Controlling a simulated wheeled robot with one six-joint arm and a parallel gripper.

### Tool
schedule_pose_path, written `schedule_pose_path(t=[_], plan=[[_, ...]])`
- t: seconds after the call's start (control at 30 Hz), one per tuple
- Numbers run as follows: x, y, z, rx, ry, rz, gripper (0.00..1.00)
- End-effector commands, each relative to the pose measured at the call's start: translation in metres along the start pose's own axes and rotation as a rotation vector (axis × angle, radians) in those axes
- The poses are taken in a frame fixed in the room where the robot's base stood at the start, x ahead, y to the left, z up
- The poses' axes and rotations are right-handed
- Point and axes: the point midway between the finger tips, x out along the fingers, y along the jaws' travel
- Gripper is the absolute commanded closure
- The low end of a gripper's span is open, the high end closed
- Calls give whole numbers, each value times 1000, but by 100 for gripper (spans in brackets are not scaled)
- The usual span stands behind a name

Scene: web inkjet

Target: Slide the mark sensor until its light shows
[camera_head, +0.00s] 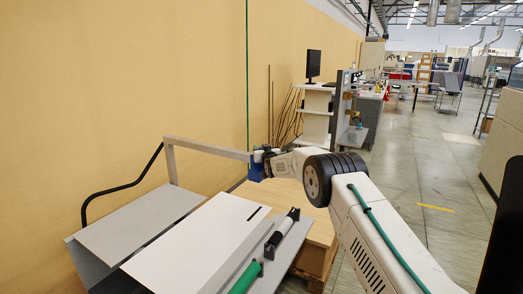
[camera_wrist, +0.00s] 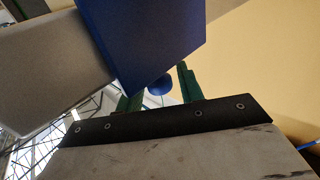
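The mark sensor (camera_head: 256,172) is a blue block on a grey crossbar (camera_head: 208,149) above the machine's right part. In the wrist view the blue block (camera_wrist: 145,42) is large, beside the pale grey bar (camera_wrist: 48,70). A round blue knob (camera_wrist: 158,86) shows below the block. My gripper (camera_head: 266,157) is at the sensor, at the bar's right end. In the wrist view my gripper (camera_wrist: 160,84) has its green fingers apart, one on each side of the knob, with gaps visible. The block partly hides the left finger. I see no lit light on the sensor.
A white sheet (camera_head: 195,245) with a short black mark (camera_head: 258,213) lies below the bar. A green roller (camera_head: 245,278) and a black-and-white roller (camera_head: 282,233) are at its right. A yellow wall (camera_head: 150,70) stands behind. Open floor (camera_head: 440,160) lies to the right.

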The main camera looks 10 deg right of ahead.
Motion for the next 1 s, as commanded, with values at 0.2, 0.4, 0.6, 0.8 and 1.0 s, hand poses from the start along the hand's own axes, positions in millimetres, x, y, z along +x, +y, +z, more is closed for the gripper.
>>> schedule_pose_path(t=[0.2,0.4,0.6,0.8,1.0], plan=[[0,0,0,0,0,0,100],[5,-11,0,0,0,-2,100],[5,-9,0,0,-1,0,100],[5,-9,0,0,-1,0,55],[4,-9,0,0,0,0,55]])
